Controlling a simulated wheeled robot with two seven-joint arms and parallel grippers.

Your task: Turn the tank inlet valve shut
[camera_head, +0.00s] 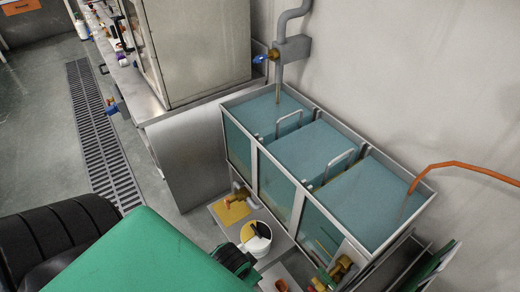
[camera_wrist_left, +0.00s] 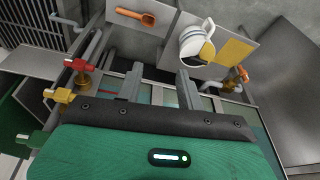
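The tank (camera_head: 258,160) has several glass-fronted compartments of blue-green liquid and stands against the wall. A grey pipe (camera_head: 293,50) comes down over its far compartment. A valve with a blue handle (camera_head: 260,59) sticks out left from this pipe. In the left wrist view, my left gripper (camera_wrist_left: 158,84) has its two grey fingers apart with nothing between them. It points toward the low area in front of the tank, well away from the blue handle. In the head view its fingers are hidden or out of frame. My right gripper is not in view.
Low valves show in the left wrist view: red (camera_wrist_left: 80,65), yellow (camera_wrist_left: 60,95), green (camera_wrist_left: 32,138) and orange (camera_wrist_left: 241,74). A white mug (camera_head: 256,238) and a yellow sheet (camera_head: 232,210) lie below the tank. An orange scoop (camera_wrist_left: 135,16) lies nearby. A cabinet (camera_head: 195,50) stands left of the pipe.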

